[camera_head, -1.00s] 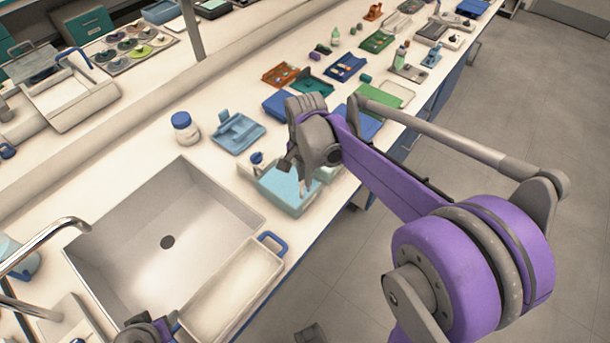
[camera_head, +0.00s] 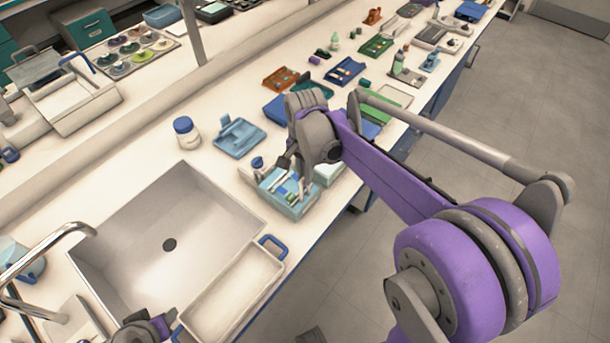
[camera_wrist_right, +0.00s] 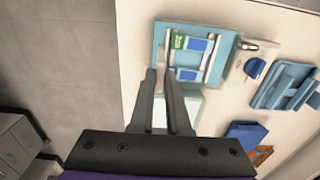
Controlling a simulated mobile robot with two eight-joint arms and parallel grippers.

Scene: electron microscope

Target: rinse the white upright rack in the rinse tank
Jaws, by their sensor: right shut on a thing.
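The rinse tank (camera_head: 297,211) is a light-blue open box near the bench's front edge, right of the sink. It also shows in the right wrist view (camera_wrist_right: 222,60). The white upright rack (camera_wrist_right: 208,58), with blue and green pieces in it, is within the tank's outline; its depth is hard to tell. My right gripper (camera_wrist_right: 160,74) is shut on the rack at its near side, and the fingers partly hide the grip. In the head view this gripper (camera_head: 295,176) is over the tank. My left gripper (camera_head: 148,328) is at the bottom edge, its jaws unclear.
A large sink (camera_head: 205,215) and a white tray with blue handles (camera_head: 240,285) are to the left. A blue-capped jar (camera_head: 187,132) and a blue holder (camera_head: 238,136) stand behind the tank. Several trays crowd the bench beyond. The floor at right is clear.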

